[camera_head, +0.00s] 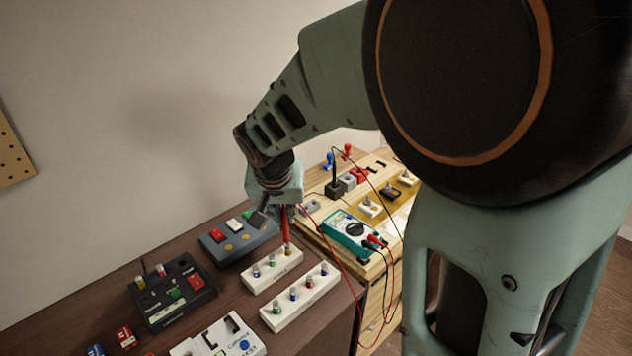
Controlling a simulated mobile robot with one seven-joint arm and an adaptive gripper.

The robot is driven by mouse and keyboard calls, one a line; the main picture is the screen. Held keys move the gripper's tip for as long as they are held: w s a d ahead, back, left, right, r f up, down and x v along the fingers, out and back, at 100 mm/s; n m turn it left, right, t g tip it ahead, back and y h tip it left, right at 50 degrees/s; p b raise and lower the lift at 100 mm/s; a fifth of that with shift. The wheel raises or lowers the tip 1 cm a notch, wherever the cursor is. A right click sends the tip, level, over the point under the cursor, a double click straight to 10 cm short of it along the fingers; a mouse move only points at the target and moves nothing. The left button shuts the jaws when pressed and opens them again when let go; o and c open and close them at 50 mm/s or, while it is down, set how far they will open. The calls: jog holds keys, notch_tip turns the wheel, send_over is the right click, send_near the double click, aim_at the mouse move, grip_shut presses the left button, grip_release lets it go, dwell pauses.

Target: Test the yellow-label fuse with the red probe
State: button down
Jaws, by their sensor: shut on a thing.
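My gripper (280,205) points down and is shut on the red probe (286,226); the arm partly hides its fingers. The probe is roughly upright, with its tip at or just above the right-end fuse (287,249) on the rear white block (262,284). That fuse looks yellow-orange at its base; I cannot tell whether the tip touches it. A red lead runs from the probe to the teal multimeter (354,231), whose display is too small to read.
A front white block (284,322) holds several fuses. A grey box (232,252) with coloured buttons, a black tester (172,301) and a white tray (240,350) share the dark table. A wooden bench with tools lies to the right. Leads hang between the tables.

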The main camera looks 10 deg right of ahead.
jog(key=shift+r, duration=0.1)
jog(key=shift+r+p, duration=1.8)
jog(key=shift+r, duration=1.15)
